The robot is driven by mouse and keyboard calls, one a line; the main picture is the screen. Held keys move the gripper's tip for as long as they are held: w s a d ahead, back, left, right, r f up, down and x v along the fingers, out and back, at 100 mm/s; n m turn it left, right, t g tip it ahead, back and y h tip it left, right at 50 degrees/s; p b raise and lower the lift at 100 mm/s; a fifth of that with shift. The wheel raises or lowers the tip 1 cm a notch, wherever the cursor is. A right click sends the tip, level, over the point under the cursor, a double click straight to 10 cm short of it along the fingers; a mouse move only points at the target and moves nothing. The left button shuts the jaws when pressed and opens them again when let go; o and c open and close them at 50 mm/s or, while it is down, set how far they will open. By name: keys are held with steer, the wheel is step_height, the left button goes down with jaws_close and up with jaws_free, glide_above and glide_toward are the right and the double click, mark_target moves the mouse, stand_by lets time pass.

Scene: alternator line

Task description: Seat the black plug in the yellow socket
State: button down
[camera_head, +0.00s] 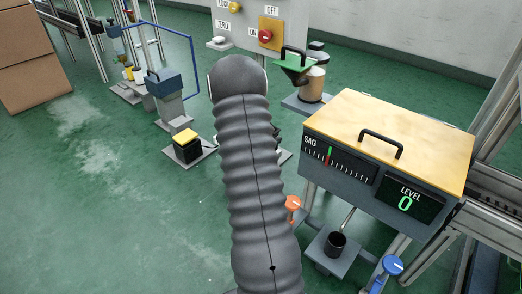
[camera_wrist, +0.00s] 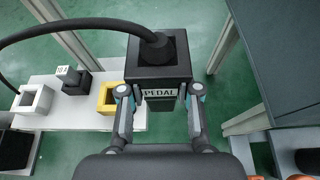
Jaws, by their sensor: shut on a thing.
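The black plug (camera_wrist: 160,62) is a blocky connector with a PEDAL label and a black cable from its top, in the wrist view. My gripper (camera_wrist: 158,97) is shut on it, with one finger on each side. The yellow socket (camera_wrist: 103,103) is a square, open-topped block to the left of the plug, on a white plate (camera_wrist: 75,118). The plug's body and the left finger cover part of the socket's right side. The plug's lower end is hidden, so I cannot tell its height above the plate. In the head view my arm hides the gripper and plug.
In the head view, a yellow-topped gauge box (camera_head: 390,130) stands right of my arm.

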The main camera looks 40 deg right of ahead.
steer(key=shift+w+d+f+b, duration=0.2)
steer(key=shift+w+d+f, duration=0.35)
steer(key=shift+w+f, duration=1.15)
steer(key=shift+w+d+f+b, duration=0.2)
steer(key=shift+w+d+f, duration=0.4)
steer(key=shift+w+f, duration=1)
steer(key=shift+w+d+f+b, duration=0.2)
steer(key=shift+w+d+f, duration=0.35)
steer(key=shift+w+f, duration=1.15)
steer(key=shift+s+f, duration=0.1)
steer(key=shift+f, duration=0.05)
steer(key=shift+f, duration=0.1)
steer(key=c, duration=0.8)
jaws_free()
